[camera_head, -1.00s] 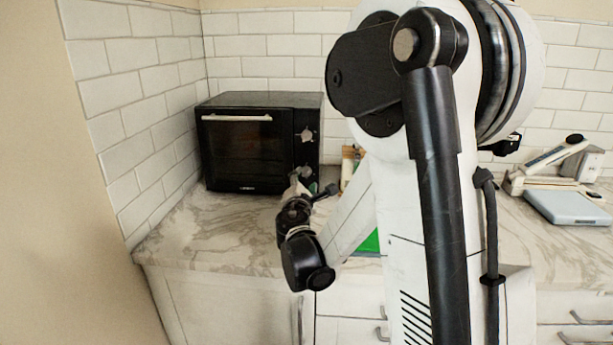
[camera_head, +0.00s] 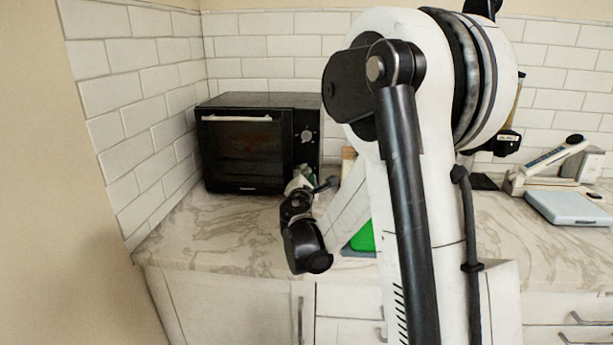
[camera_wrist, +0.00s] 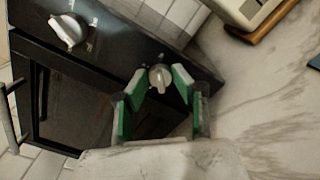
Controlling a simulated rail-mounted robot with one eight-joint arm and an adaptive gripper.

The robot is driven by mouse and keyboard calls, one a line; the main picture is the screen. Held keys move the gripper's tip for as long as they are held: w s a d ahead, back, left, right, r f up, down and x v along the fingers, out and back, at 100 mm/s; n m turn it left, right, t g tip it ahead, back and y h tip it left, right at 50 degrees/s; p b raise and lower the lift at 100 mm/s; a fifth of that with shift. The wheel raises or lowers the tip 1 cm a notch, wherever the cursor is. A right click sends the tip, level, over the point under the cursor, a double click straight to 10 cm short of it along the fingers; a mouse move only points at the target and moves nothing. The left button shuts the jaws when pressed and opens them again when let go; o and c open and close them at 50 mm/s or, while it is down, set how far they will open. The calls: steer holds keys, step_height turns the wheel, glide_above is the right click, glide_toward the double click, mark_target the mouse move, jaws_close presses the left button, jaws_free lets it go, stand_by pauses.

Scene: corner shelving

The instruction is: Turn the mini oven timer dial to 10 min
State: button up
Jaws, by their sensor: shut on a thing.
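The black mini oven (camera_head: 242,143) stands in the corner of the counter with its door shut. Its dark right panel carries an upper dial (camera_head: 307,135) and a lower dial (camera_wrist: 159,78). The upper dial (camera_wrist: 68,31) also shows in the wrist view, clear of the fingers. My gripper (camera_wrist: 160,84) has its green-padded fingertips closed on either side of the lower dial. In the head view my gripper (camera_head: 301,180) is at the lower right of the oven front and hides most of this dial. The markings are too small to read.
The oven's door handle (camera_head: 236,118) runs along the top of its door. A green item (camera_head: 363,238) lies on the counter, partly behind my arm. A pale blue-grey scale-like device (camera_head: 567,205) stands at the right. The marble counter (camera_head: 215,230) before the oven is clear.

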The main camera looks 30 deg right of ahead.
steer(key=shift+m+b, duration=0.6)
steer(key=shift+m, duration=0.5)
jaws_close()
steer(key=o, duration=1)
jaws_free()
steer(key=shift+o, duration=0.2)
steer(key=v, duration=1.2)
